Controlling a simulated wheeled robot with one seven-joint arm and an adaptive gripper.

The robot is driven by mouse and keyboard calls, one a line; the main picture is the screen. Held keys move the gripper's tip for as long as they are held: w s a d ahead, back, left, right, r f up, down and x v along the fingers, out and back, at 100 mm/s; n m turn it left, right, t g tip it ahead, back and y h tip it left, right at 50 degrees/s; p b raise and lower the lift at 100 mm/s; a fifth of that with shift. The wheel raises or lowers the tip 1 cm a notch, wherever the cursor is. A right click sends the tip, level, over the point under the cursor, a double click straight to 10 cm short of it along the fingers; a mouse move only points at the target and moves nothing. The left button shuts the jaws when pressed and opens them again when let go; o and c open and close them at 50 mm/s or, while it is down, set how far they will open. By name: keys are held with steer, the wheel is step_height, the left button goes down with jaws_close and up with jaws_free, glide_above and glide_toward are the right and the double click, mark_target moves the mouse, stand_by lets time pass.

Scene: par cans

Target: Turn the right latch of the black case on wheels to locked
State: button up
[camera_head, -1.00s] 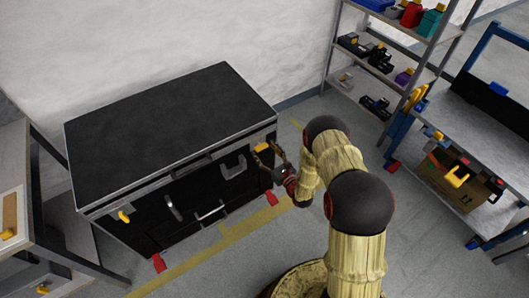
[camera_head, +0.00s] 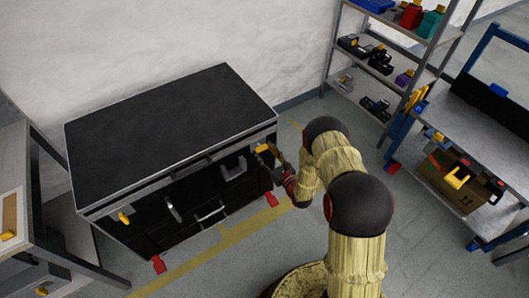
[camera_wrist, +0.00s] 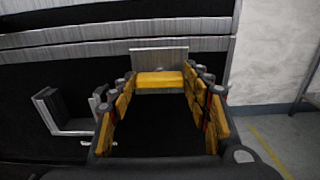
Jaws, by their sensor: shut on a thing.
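The black case on wheels (camera_head: 170,125) stands against the wall with its lid down. In the head view my gripper (camera_head: 268,152) is at the case's front right corner, partly covering the latch. The left latch (camera_head: 124,217), also yellow, is at the front left.
Metal handles (camera_head: 209,212) stand out from the case front, and a grey bracket (camera_wrist: 62,115) is left of my gripper. Red feet (camera_head: 271,199) show at the floor. A workbench (camera_head: 22,150) is close on the left; shelves (camera_head: 400,80) stand at the right. Floor between is free.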

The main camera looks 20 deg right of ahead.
steer(key=shift+c, duration=0.6)
steer(key=shift+m, duration=0.3)
steer(key=m, duration=0.3)
steer(key=shift+d, duration=0.1)
steer(key=m+p, duration=0.1)
steer(key=m, duration=0.6)
steer(key=m+p, duration=0.1)
steer(key=m, duration=0.6)
steer(key=shift+w+d+f, duration=0.1)
steer(key=shift+d+f, duration=0.05)
steer(key=shift+f, duration=0.05)
steer(key=shift+m, duration=0.3)
steer(key=o, duration=1)
